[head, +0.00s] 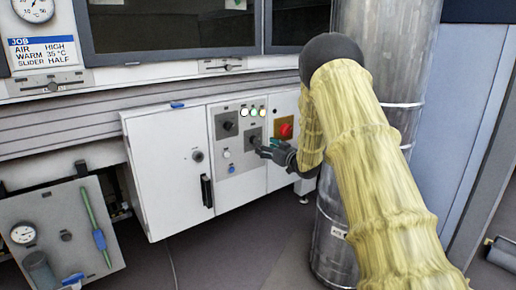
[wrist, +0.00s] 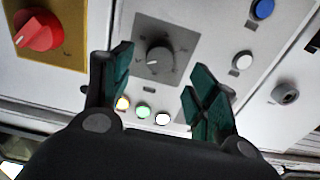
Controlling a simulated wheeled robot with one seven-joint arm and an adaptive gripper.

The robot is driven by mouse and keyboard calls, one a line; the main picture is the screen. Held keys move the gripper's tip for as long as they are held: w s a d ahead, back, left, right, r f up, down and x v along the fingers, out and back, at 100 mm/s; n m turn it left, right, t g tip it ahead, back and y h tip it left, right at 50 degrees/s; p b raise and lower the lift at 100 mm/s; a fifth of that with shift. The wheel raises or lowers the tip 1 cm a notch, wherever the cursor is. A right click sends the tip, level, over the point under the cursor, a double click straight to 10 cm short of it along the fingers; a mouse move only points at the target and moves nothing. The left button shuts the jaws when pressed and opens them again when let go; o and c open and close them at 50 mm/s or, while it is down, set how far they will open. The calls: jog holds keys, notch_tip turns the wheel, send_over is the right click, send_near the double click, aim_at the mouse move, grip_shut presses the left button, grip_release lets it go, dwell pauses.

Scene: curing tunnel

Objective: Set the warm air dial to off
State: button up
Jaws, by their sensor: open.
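A control panel (head: 238,140) on the white cabinet carries two dark round dials, an upper-left one (head: 227,125) and a lower-right one (head: 254,142). I cannot read their labels, so I cannot tell which is the warm air dial. My gripper (head: 266,152) is open and empty, just in front of the lower-right dial. In the wrist view, which is upside down, this grey dial (wrist: 160,60) shows between and beyond the spread fingers of my gripper (wrist: 157,75), apart from them. Its scale is too blurred to read. The right finger mostly hides the other dial there.
A red rotary switch (head: 286,130) sits right of the panel; it also shows in the wrist view (wrist: 40,32). Small lamps (wrist: 143,111) and blue and white buttons (wrist: 243,60) surround the dials. A metal column (head: 385,75) stands close to my arm. A job card (head: 42,52) hangs upper left.

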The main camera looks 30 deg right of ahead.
aim_at(255, 140)
jog(key=shift+w+a+b, duration=0.15)
jog(key=shift+w+b, duration=0.4)
jog(key=shift+w, duration=0.9)
jog(key=shift+w+a+b, duration=0.1)
jog(key=shift+w+b, duration=0.4)
jog(key=shift+w, duration=0.95)
jog(key=shift+c, duration=0.4)
jog(key=c, duration=0.9)
